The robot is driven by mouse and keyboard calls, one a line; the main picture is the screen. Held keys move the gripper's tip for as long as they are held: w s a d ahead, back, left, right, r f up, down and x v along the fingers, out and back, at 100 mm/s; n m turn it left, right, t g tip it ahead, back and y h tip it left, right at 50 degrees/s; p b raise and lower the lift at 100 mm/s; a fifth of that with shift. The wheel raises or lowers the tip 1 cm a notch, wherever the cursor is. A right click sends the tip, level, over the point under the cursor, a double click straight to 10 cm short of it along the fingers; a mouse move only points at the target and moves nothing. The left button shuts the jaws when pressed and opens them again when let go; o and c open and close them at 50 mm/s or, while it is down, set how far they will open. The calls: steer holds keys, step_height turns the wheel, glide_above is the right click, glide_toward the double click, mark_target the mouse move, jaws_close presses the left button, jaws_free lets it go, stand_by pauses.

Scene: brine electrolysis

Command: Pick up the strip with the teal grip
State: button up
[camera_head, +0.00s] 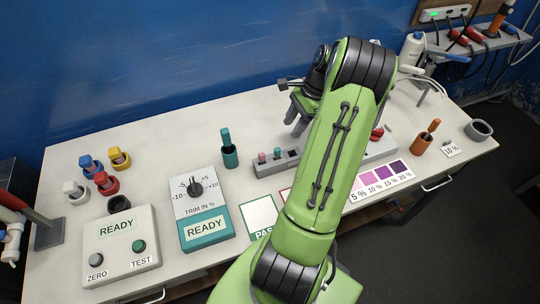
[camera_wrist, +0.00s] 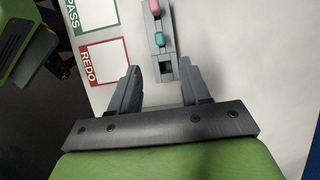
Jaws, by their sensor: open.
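A small teal grip (camera_wrist: 159,40) stands in a narrow grey rack, beside a pink grip (camera_wrist: 155,8). In the head view the teal grip (camera_head: 277,153) and pink grip (camera_head: 262,157) show at the rack's left end; the strip below the teal grip is hidden in the rack. My gripper (camera_wrist: 160,68) is open and empty, its fingers spread either side of the rack's near end, with the teal grip beyond the fingertips. In the head view my gripper (camera_head: 299,115) hangs over the bench, partly hidden by my arm.
A teal cup (camera_head: 230,157) with a teal-handled piece stands left of the rack (camera_head: 290,160). An orange cup (camera_head: 419,146) and a colour chart (camera_head: 380,182) lie right. PASS (camera_wrist: 95,12) and REDO (camera_wrist: 104,64) squares lie beside the rack. Two READY boxes stand left.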

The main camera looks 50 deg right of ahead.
mark_target(279, 148)
steer(key=x, duration=0.6)
steer(key=shift+w+a+f+b, duration=0.15)
steer(key=shift+w+b, duration=0.1)
steer(key=shift+b, duration=0.15)
steer(key=x, duration=0.5)
steer(key=shift+a+f, duration=0.15)
steer(key=shift+f, duration=0.15)
steer(key=shift+r, duration=0.1)
jaws_close()
